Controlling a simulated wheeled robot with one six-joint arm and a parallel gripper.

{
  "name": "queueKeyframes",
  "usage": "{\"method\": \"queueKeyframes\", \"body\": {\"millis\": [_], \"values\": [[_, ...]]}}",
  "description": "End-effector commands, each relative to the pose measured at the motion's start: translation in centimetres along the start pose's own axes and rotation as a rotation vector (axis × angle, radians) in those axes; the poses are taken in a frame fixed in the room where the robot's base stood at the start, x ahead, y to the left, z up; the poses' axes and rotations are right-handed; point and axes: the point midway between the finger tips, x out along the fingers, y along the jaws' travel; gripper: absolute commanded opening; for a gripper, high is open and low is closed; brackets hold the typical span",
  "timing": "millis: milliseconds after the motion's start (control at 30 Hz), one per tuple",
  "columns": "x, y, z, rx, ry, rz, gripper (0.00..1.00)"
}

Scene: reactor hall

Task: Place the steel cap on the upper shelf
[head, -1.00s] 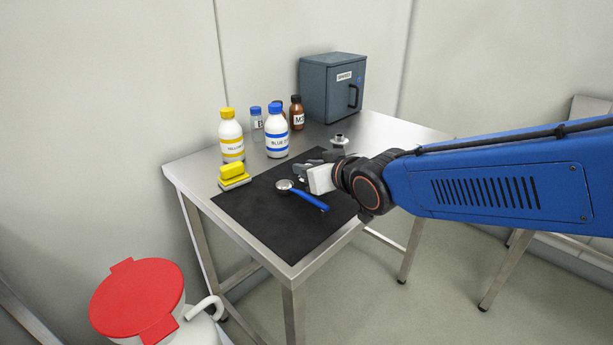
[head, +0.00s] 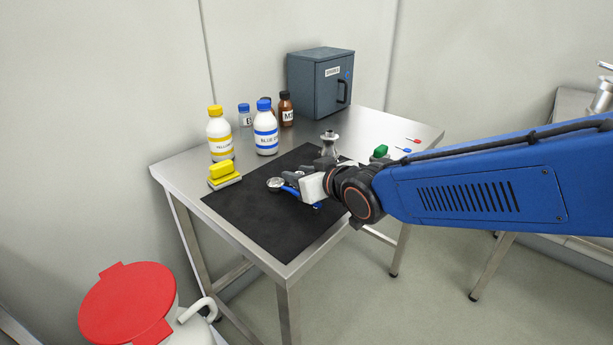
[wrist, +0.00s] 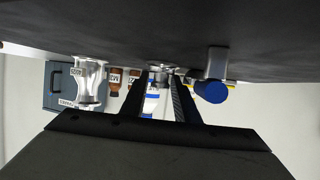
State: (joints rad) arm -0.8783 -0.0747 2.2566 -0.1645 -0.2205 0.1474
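My gripper (head: 303,173) is low over the black mat, its fingers apart in the wrist view (wrist: 160,82). A small steel piece (wrist: 160,70), probably the steel cap, shows between the fingertips, close to the mat; the fingers do not visibly close on it. The gripper hides that spot in the head view. A taller flanged steel piece (head: 329,143) stands upright just beyond the gripper; it also shows at the left of the wrist view (wrist: 88,82). I cannot make out an upper shelf.
A blue-handled steel scoop (head: 275,184) lies beside my gripper on the mat (head: 250,225). A yellow brush (head: 224,172), white bottles (head: 266,135), brown bottles (head: 286,110) and a grey cabinet (head: 315,90) stand around it. A green item (head: 381,151) is near my arm.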

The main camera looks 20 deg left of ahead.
Motion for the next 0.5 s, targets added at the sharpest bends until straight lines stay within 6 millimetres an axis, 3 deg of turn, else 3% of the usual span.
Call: {"method": "queueKeyframes", "body": {"millis": [167,500], "values": [[-1.5,0.0,-0.1,0.001,0.002,0.0,0.28],[-6.4,0.0,-0.1,-0.001,0.003,0.001,0.28]]}}
